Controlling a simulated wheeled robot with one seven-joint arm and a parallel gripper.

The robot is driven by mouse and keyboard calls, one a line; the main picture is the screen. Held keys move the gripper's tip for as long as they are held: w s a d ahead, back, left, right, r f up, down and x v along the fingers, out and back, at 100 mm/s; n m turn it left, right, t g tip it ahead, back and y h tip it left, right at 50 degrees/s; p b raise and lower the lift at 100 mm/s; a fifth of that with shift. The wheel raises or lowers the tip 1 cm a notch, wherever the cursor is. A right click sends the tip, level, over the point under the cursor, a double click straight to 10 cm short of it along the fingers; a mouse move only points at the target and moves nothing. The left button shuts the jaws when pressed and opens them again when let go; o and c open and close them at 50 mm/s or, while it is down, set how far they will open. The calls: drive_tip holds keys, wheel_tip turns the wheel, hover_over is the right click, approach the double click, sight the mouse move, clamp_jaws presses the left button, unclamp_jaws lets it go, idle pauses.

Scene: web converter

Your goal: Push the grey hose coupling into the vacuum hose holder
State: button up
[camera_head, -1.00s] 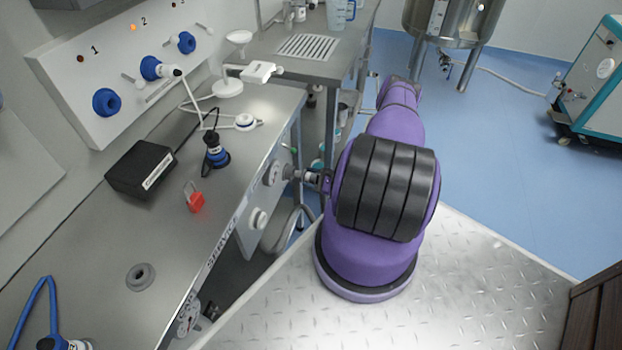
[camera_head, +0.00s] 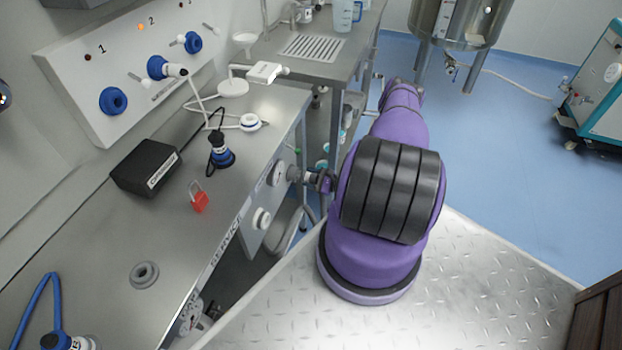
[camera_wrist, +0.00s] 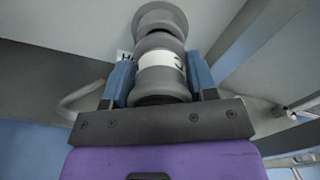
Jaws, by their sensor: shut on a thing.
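The grey hose coupling (camera_wrist: 158,92) has a white label band and fills the middle of the wrist view. My gripper (camera_wrist: 160,82) is shut on it, with one blue finger on each side. In the head view, my gripper (camera_head: 318,180) holds the coupling (camera_head: 294,173) sideways against the front panel of the bench. The vacuum hose holder looks to be the round fitting (camera_head: 277,173) on that panel, in line with the coupling. The coupling's tip is at or very near it; I cannot tell how far in it is. My arm hides part of the area to the right.
A second round fitting (camera_head: 261,219) sits lower on the panel, with a grey hose (camera_head: 290,236) below it. Blue floor is open at right.

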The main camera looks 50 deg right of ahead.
drive_tip(key=shift+x, duration=1.05)
idle(0.4)
drive_tip(key=o, duration=1.3)
drive_tip(key=shift+c, duration=0.2)
drive_tip(key=shift+s, duration=0.15)
drive_tip(key=v, duration=1)
drive_tip(key=shift+s, duration=0.3)
drive_tip(key=shift+d, duration=0.15)
